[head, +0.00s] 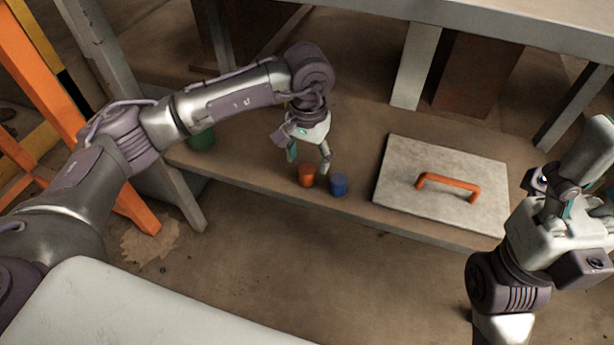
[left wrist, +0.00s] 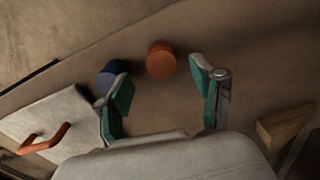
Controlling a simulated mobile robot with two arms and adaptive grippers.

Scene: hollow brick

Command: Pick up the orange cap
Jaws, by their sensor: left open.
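The orange cap (head: 306,176) stands on the low shelf near its front edge, just left of a blue cap (head: 339,184). My left gripper (head: 308,162) is open and empty, and in the head view its fingers hang just behind and above the orange cap. In the left wrist view the orange cap (left wrist: 161,59) lies beyond the fingertips, between the lines of the two open fingers (left wrist: 160,88). The blue cap (left wrist: 112,76) is partly hidden by the left finger there. My right gripper (head: 578,200) is at the right edge, away from the caps; its finger opening is unclear.
A grey board with an orange handle (head: 447,186) lies on the shelf (head: 250,175), right of the caps. A green object (head: 201,140) stands at the shelf's left end.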

